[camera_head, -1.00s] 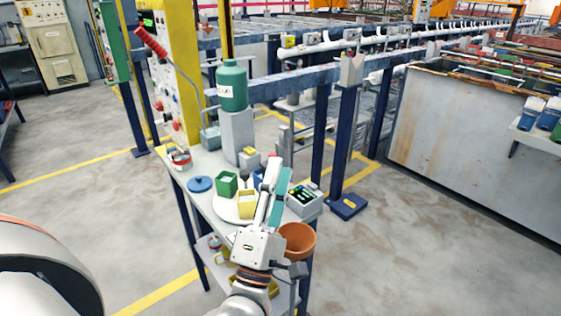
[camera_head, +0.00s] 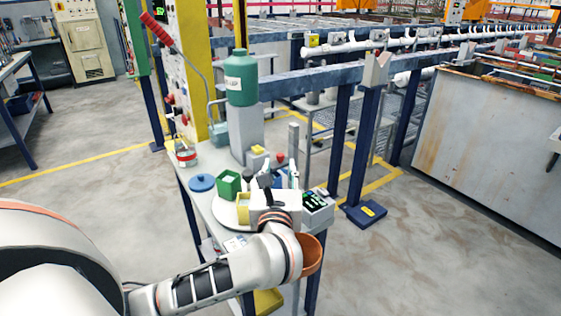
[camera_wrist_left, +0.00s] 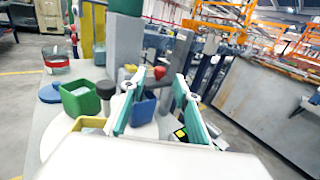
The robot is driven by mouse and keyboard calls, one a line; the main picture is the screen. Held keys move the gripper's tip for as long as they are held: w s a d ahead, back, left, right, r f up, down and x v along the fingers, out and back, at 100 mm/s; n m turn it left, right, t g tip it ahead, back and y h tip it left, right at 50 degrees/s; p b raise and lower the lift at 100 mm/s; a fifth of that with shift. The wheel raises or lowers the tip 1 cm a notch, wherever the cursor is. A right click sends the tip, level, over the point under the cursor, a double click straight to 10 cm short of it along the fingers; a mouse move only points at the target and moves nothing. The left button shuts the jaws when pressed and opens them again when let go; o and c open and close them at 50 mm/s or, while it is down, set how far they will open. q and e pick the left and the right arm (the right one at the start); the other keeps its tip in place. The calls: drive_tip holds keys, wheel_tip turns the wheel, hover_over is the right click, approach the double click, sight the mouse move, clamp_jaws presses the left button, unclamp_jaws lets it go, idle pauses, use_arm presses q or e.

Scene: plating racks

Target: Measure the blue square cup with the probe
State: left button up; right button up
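The blue square cup (camera_wrist_left: 143,108) shows between my left gripper's fingers in the left wrist view; in the head view my gripper mostly hides it. It stands on a round white plate (camera_head: 226,214) with a green square cup (camera_head: 228,183) and a yellow square cup (camera_head: 244,207). My left gripper (camera_wrist_left: 155,84) is open, its two teal fingers spread above the plate. A grey meter (camera_head: 316,208) with a green display stands right of the gripper. My right gripper is out of view.
A green bottle (camera_head: 240,82) stands on a grey block behind the cups. A terracotta pot (camera_head: 312,254) is beside my wrist. A blue post (camera_head: 365,150) rises behind the meter.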

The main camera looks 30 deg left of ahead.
use_arm(q)
drive_tip(key=shift+x, duration=1.8)
clamp_jaws()
drive_tip(key=shift+r, duration=0.25)
wheel_tip(320, 180, up, 6)
drive_tip(key=p, duration=0.4)
hover_over(280, 159)
drive_tip(key=s, duration=0.1)
drive_tip(key=shift+s+d+f, duration=0.15)
drive_tip(key=shift+d+f, duration=0.05)
drive_tip(key=shift+d, duration=0.15)
